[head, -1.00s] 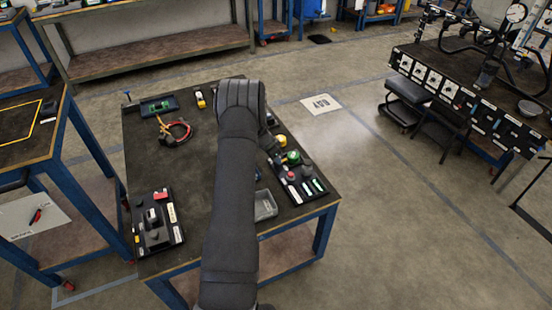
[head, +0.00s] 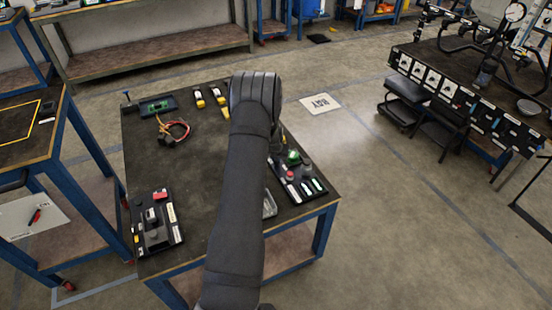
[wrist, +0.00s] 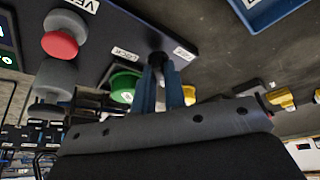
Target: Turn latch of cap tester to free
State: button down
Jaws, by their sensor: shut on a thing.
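The cap tester (head: 305,190) is a dark panel at the right edge of the table, with a green part at its top and pale labels. In the wrist view its panel (wrist: 115,30) shows a LOCK label, another small label to the right that I cannot read surely, and a green knob (wrist: 124,84). The dark latch (wrist: 157,60) sits between the two labels. My gripper (wrist: 162,80) has its blue fingers shut on the latch, which they partly hide. The latch's exact angle is unclear. In the head view my arm hides the fingers.
A grey tray (head: 269,205) is partly behind my arm. A cable loop (head: 173,131), yellow-and-white items (head: 199,98) and another device (head: 157,225) lie on the table. The table's middle left is clear.

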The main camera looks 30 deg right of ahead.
jog(key=n, duration=0.2)
jog(key=n+y, duration=0.1)
jog(key=n, duration=0.1)
jog(key=shift+d+t+y, duration=0.15)
jog(key=shift+t+y, duration=0.15)
jog(key=shift+t, duration=0.1)
jog(key=shift+n+y, duration=0.5)
jog(key=shift+n, duration=1)
jog(key=shift+s+n, duration=0.1)
jog(key=shift+n, duration=0.2)
jog(key=c, duration=1.5)
grip_release()
jog(key=v, duration=1.7)
jog(key=shift+s+d+r, duration=0.1)
jog(key=shift+d+r, duration=0.05)
jog(key=shift+d, duration=0.05)
